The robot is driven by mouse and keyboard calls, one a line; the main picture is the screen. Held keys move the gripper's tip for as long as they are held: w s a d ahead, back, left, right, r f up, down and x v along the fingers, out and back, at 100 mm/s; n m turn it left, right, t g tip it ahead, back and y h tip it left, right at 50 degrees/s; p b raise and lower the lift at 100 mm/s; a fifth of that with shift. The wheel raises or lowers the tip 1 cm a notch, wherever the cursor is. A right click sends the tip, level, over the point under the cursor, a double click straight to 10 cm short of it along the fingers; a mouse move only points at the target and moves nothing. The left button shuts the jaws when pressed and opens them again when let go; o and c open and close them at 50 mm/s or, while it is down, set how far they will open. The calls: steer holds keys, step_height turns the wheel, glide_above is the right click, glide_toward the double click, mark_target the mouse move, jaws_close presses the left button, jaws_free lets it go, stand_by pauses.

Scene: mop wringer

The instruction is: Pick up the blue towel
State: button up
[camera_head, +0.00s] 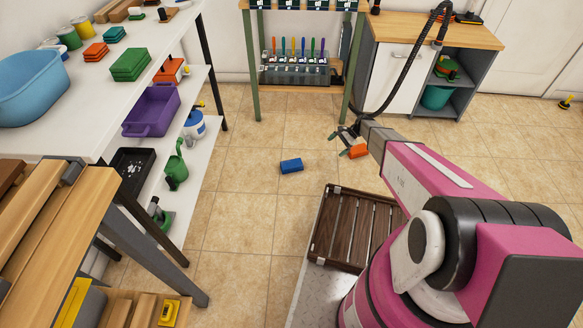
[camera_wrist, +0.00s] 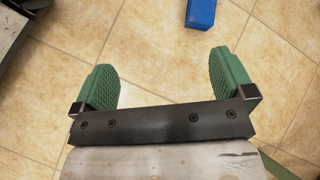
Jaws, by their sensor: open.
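The blue towel (camera_head: 291,166) looks like a small folded block lying on the tiled floor near the middle of the head view. It also shows in the wrist view (camera_wrist: 201,13), cut off by the top edge. My gripper (camera_head: 346,142) is above the floor to the right of the towel in the head view, apart from it. In the wrist view my gripper (camera_wrist: 165,68) has its two green ribbed fingers spread wide, with only bare tile between them. The towel is beyond the fingertips, towards the right finger.
A dark slatted wooden crate (camera_head: 352,228) stands on my base. A white shelf table (camera_head: 95,115) with a blue basin (camera_head: 32,88) and a purple tray (camera_head: 152,110) stands at left. A green-legged rack (camera_head: 250,65) and a cabinet (camera_head: 395,75) stand behind. Floor around the towel is clear.

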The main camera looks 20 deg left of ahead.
mark_target(298, 164)
steer(key=w+a+f+m+y, duration=0.1)
steer(key=w+a+f, duration=0.1)
steer(key=a+f, duration=0.2)
steer(key=w+a+f+m+g+y, duration=0.1)
steer(key=a+f, duration=0.3)
steer(key=f, duration=0.4)
steer(key=w+a+f+m+y, duration=0.1)
steer(key=w+a+f+m, duration=0.1)
steer(key=a+f, duration=0.2)
steer(key=shift+w+a+f+g+y, duration=0.15)
steer(key=shift+w+f+g, duration=0.05)
steer(key=shift+f, duration=0.35)
steer(key=shift+w+a+f+g+y, duration=0.1)
steer(key=shift+w+f+g+y, duration=0.1)
steer(key=shift+f, duration=0.35)
steer(key=x, duration=1)
steer(key=shift+s+a+r, duration=0.1)
steer(key=shift+s+a, duration=0.05)
steer(key=shift+s, duration=0.3)
steer(key=c, duration=1)
